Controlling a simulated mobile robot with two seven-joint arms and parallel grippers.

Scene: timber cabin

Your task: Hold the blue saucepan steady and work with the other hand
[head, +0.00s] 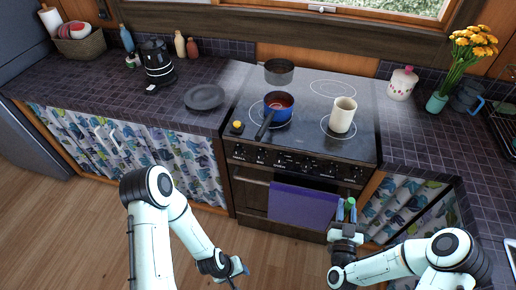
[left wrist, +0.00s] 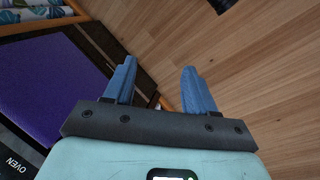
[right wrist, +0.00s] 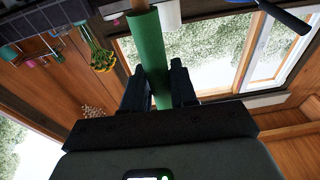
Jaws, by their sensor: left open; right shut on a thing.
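The blue saucepan (head: 287,98) stands upright on the front left of the black hob, its inside reddish and its dark handle pointing toward the front left. My left gripper (head: 240,270) is low in front of the oven, open and empty, well apart from the pan; its blue fingers (left wrist: 160,88) are spread above the floor in the left wrist view. My right gripper (head: 346,212) is in front of the oven's right side, shut on a green-handled tool (right wrist: 148,55). The tool's far end is cut off in the right wrist view.
A dark pot (head: 279,73) stands at the back of the hob (head: 305,135) and a cream mug (head: 342,116) right of the saucepan. A small yellow-topped item (head: 237,127) is at the front left corner. A purple towel (head: 300,205) hangs on the oven.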

